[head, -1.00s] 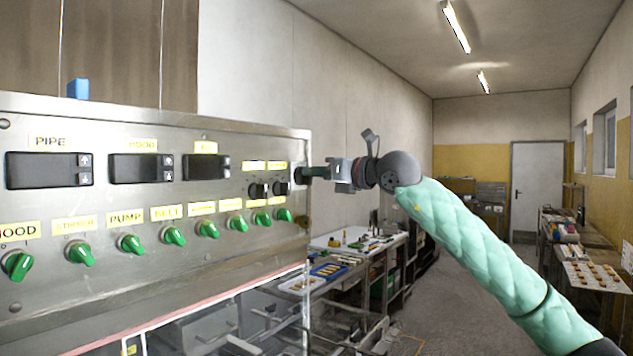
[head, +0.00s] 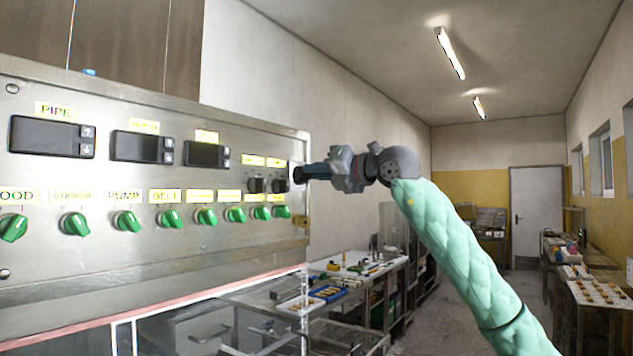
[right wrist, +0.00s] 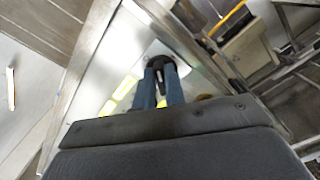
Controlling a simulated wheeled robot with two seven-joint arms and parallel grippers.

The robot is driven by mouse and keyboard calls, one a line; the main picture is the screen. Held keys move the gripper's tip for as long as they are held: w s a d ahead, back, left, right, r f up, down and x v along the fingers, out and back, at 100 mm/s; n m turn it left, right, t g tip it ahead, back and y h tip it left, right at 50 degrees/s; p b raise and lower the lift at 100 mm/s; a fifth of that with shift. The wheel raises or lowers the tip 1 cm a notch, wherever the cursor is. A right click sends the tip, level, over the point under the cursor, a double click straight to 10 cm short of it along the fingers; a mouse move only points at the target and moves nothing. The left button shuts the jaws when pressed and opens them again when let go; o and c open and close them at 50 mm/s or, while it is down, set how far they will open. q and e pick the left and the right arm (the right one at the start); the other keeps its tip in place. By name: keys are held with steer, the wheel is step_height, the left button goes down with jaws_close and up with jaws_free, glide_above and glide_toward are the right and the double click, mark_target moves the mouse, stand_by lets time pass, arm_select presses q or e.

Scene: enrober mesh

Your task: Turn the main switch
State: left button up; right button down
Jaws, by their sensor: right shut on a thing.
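The steel control panel (head: 150,265) fills the left of the head view. Two black rotary knobs sit side by side near its right edge, the left one (head: 256,185) and the right one (head: 279,181), under small yellow labels too blurred to read. My right gripper (head: 298,174) reaches in from the right at the panel's edge, at knob height. In the right wrist view its two blue fingers (right wrist: 160,85) are shut on a black knob (right wrist: 161,68), which looks like the right one. Which knob is the main switch cannot be read. My left gripper is out of view.
A row of green knobs (head: 170,218) runs below the black ones, and dark displays (head: 143,147) sit above. A brownish fitting (head: 301,221) is at the panel's right edge. A worktable with trays (head: 345,275) stands behind. The aisle to the right is open.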

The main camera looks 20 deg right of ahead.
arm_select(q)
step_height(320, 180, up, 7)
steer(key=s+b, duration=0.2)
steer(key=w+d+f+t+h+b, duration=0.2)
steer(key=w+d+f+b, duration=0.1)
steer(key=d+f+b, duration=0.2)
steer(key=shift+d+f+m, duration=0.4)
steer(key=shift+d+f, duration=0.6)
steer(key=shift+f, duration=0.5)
arm_select(e)
steer(key=shift+w+d+f+m, duration=0.1)
steer(key=shift+m, duration=1.7)
steer(key=shift+s+d+f+m, duration=0.1)
steer(key=shift+f+m, duration=0.05)
steer(key=shift+m, duration=1.65)
steer(key=shift+w+f+m, duration=0.1)
steer(key=shift+m, duration=1.7)
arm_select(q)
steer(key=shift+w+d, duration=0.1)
arm_select(e)
steer(key=c, duration=1.5)
jaws_free()
steer(key=shift+f, duration=0.1)
steer(key=shift+o, duration=0.2)
